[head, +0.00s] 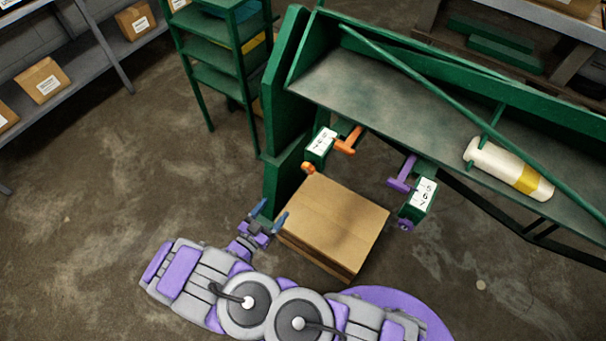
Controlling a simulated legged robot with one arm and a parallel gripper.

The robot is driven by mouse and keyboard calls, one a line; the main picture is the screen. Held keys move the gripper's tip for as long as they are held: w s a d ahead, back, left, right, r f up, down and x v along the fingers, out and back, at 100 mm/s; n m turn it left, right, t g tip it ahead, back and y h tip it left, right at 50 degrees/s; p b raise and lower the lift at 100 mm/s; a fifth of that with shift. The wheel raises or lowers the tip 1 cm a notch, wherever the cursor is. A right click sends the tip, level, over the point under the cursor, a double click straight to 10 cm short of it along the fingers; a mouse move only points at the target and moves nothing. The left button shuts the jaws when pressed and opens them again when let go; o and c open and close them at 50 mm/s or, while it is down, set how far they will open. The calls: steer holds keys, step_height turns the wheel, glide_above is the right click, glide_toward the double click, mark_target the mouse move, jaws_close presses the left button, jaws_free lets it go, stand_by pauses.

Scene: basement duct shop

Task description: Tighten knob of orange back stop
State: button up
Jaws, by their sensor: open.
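The orange back stop (348,140) sits at the front edge of the green machine, beside a green block with a white numbered label (322,141). Its orange knob (309,168) shows below that block, just above the cardboard box. My gripper (268,216) is open and empty, its two blue fingers spread, left of the box and below and left of the orange knob, apart from it. A purple back stop (402,176) with a label reading 5, 6, 7 and a purple knob (405,225) is farther right.
A cardboard box (334,225) stands right beside my gripper, under the stops. The green machine (400,95) fills the upper right, with a white and yellow bottle (508,168) on its bed. A green shelf rack (222,60) stands behind. The floor at left is clear.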

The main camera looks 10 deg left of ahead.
steer(key=b, duration=0.4)
glide_toward(306, 171)
steer(key=x, duration=0.8)
steer(key=shift+w+d, duration=0.15)
steer(key=shift+w, duration=0.15)
steer(key=c, duration=1)
steer(key=shift+p, duration=0.3)
steer(key=shift+c, duration=0.2)
